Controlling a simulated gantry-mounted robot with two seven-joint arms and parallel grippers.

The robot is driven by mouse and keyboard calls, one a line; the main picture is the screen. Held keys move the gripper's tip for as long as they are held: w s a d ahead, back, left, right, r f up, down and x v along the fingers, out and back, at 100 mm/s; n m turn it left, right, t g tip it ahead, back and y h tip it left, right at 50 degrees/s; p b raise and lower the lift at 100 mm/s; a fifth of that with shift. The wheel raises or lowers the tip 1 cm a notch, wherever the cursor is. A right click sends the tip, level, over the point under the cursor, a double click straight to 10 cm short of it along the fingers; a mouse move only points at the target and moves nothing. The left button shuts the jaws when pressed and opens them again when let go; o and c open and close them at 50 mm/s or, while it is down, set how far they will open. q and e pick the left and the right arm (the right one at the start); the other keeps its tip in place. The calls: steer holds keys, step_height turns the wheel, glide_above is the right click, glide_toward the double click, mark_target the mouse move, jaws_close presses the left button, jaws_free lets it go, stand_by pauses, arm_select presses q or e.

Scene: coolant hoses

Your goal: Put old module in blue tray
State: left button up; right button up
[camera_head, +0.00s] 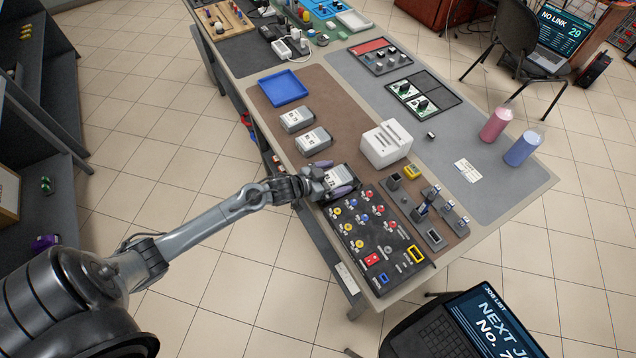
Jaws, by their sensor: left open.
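The blue tray (284,88) lies empty on the brown mat near the table's left edge. A grey module with a light label (339,176) lies at the top edge of the black panel with coloured knobs. My left gripper (333,177) is open, with one finger on each side of this module. I cannot tell whether the fingers touch it. Two similar grey modules (297,119) and (314,141) lie on the brown mat between the tray and my gripper. The pictures do not mark which module is the old one. My right gripper is not in view.
The black panel with knobs (376,238) is beside the gripper. A white slotted box (386,144) stands to its upper right. Pink (495,123) and blue (523,148) bottles stand at the table's right. The brown mat right of the tray is clear.

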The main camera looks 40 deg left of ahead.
arm_select(q)
steer(key=v, duration=0.3)
steer(key=p+v, duration=0.1)
steer(key=v, duration=0.2)
steer(key=f+p+v, duration=0.1)
steer(key=v, duration=0.2)
steer(key=shift+s+d+r, duration=0.15)
steer(key=shift+s, duration=0.45)
steer(key=shift+s+r, duration=0.25)
steer(key=shift+s, duration=0.3)
steer(key=shift+w, duration=0.1)
